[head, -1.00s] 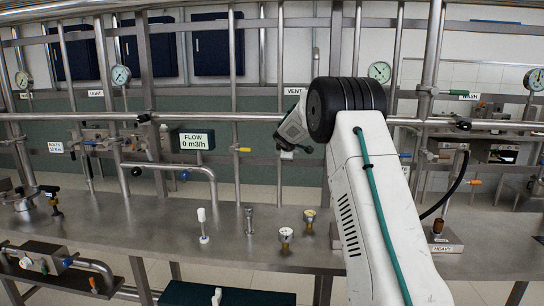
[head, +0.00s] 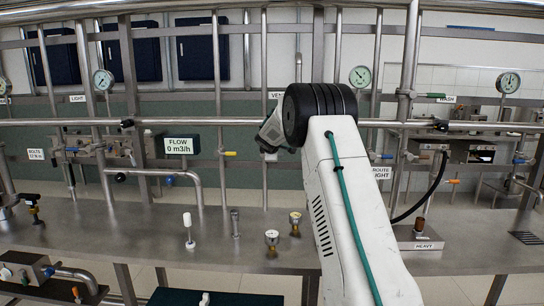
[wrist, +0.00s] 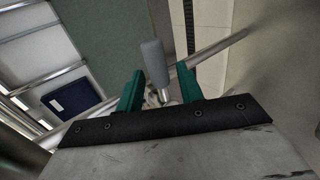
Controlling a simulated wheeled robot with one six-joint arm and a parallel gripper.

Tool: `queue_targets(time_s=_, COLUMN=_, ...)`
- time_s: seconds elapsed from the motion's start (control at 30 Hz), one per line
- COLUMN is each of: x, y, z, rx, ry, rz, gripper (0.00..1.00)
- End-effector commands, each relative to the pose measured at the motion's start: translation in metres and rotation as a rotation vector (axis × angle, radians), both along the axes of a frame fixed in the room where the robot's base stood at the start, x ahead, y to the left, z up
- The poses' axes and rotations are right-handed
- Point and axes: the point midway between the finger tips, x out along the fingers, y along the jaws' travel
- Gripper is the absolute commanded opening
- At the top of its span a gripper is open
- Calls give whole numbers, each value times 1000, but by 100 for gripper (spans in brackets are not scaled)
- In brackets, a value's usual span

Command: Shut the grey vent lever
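In the wrist view a grey lever handle (wrist: 154,62) stands between the two green fingers of my gripper (wrist: 160,88). The fingers are apart, with a gap between each of them and the handle. The handle's lower metal stem goes down between the fingers near a steel pipe. In the head view the VENT label (head: 278,95) shows just left of my arm, partly covered. My gripper's fingers and the vent lever are hidden there behind my black wrist joint.
A horizontal steel rail (head: 225,122) runs across behind my arm. The FLOW display (head: 178,145) hangs left of it. Upright pipes stand close on both sides.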

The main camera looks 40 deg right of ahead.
Motion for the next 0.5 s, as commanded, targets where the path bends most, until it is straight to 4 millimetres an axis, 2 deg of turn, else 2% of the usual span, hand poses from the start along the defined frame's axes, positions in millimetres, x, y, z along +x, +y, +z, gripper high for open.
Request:
queue_targets(time_s=0.17, x=-4, y=5, z=4, rx=1, ry=1, rz=0, gripper=37)
queue_targets(time_s=0.5, x=-37, y=36, z=34, rx=0, ry=0, rz=1, gripper=37)
